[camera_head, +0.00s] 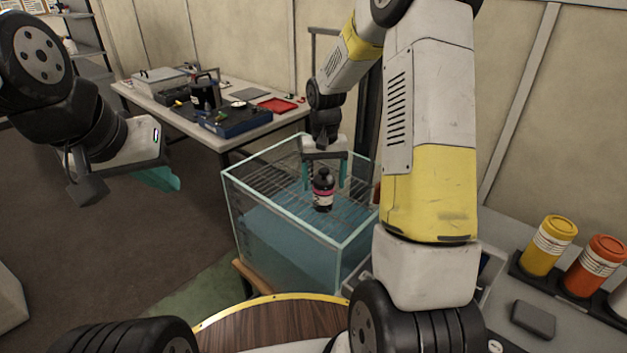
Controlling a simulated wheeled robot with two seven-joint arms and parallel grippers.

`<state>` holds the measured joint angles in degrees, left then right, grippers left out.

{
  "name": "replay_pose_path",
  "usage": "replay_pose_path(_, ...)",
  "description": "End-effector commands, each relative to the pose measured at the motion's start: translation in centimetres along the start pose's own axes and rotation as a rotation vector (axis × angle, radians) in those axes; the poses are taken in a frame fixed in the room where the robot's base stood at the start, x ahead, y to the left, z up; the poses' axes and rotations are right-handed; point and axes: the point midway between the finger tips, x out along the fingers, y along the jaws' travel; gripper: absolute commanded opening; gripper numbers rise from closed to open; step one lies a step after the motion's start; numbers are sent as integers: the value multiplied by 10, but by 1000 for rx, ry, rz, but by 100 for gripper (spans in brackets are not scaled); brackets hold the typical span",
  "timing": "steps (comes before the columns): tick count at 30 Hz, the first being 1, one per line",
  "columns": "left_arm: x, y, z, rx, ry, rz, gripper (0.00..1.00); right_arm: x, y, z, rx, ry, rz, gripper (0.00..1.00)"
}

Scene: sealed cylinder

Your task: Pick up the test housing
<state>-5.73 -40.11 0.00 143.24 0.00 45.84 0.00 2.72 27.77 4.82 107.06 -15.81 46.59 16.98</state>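The test housing, seemingly the small black cylinder with a pink band and pale label (323,196), stands upright on a wire rack in the glass tank (290,237). My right gripper (325,175) is above the tank, pointing down. Its two teal fingers are apart, one to each side of the housing's top, with gaps visible. The gripper looks open and holds nothing. My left gripper (165,179) is at the far left, away from the tank. One teal fingertip shows clearly, so its opening cannot be judged.
Water fills the lower tank; its glass rim surrounds the rack. A table (150,97) behind holds a blue tray (235,122), a red tray (277,105) and a dark jug (205,95). Yellow (549,245) and orange (594,266) containers stand at right. My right arm hides the tank's right side.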

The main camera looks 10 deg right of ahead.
Motion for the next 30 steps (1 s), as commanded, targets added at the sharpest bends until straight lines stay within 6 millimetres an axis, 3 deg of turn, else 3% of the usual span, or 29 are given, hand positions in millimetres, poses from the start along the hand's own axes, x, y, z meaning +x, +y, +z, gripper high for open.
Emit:
replay_pose_path(1, 0, 0, 0, 0, 0, 0, 0, 0, 0, 0, 0, 0, 0, 68)
replay_pose_path(9, 0, 0, 0, 0, 0, 0, 0, 0, 0, 0, 0, 0, 0, 15)
replay_pose_path(12, 0, 0, 0, 0, 0, 0, 0, 0, 0, 0, 0, 0, 0, 0)
replay_pose_path(22, 0, 0, 0, 0, 0, 0, 0, -6, 0, -1, 1, 3, 0, 0)
replay_pose_path(30, 0, 0, 0, 0, 0, 0, 0, -54, 0, -1, 0, 7, -1, 0)
